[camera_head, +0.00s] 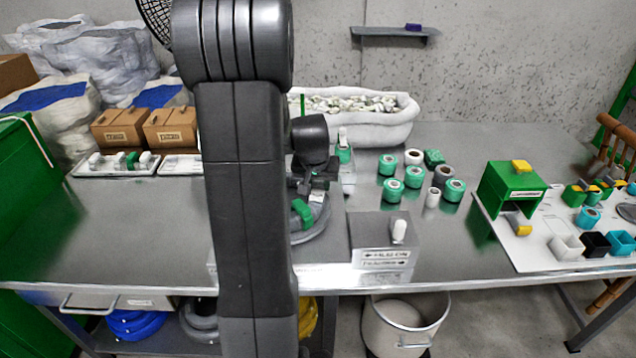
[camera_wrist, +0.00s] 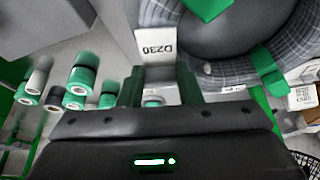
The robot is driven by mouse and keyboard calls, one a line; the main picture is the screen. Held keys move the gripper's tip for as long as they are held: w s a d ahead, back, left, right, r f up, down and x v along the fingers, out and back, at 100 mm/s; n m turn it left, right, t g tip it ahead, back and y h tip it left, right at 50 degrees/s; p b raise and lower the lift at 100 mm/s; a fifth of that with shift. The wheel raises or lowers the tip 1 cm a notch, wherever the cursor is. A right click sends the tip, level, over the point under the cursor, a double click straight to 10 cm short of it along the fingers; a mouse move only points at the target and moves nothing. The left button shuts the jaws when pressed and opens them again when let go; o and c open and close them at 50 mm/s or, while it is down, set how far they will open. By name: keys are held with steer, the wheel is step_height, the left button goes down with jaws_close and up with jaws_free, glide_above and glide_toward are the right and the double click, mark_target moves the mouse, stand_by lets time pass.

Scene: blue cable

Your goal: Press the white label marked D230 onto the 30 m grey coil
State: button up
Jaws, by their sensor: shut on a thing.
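The white label marked D230 (camera_wrist: 155,44) is held in my gripper (camera_wrist: 160,88), which is shut on it; its print shows in the wrist view. The grey coil (camera_wrist: 215,52) with green ties lies just beyond the label and to its right; I cannot tell whether they touch. In the head view the grey coil (camera_head: 314,230) lies on the steel table, partly hidden behind my arm. My gripper (camera_head: 312,188) is over its far part there. The coil's length marking is not readable.
Several green, white and grey rolls (camera_head: 413,177) stand right of the coil. A metal sign block (camera_head: 370,238) is near the front edge. A white tub (camera_head: 365,128) stands behind. A white board (camera_head: 535,250) with a green box is at right.

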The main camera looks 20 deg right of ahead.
steer(key=shift+f, duration=0.2)
stand_by(0.4)
steer(key=o, duration=1.1)
steer(key=shift+o, duration=0.2)
steer(key=shift+r, duration=0.15)
steer(key=shift+r+p, duration=2.3)
steer(key=shift+r, duration=1.1)
steer(key=shift+f, duration=0.1)
steer(key=shift+f+b, duration=2.5)
steer(key=shift+f, duration=0.95)
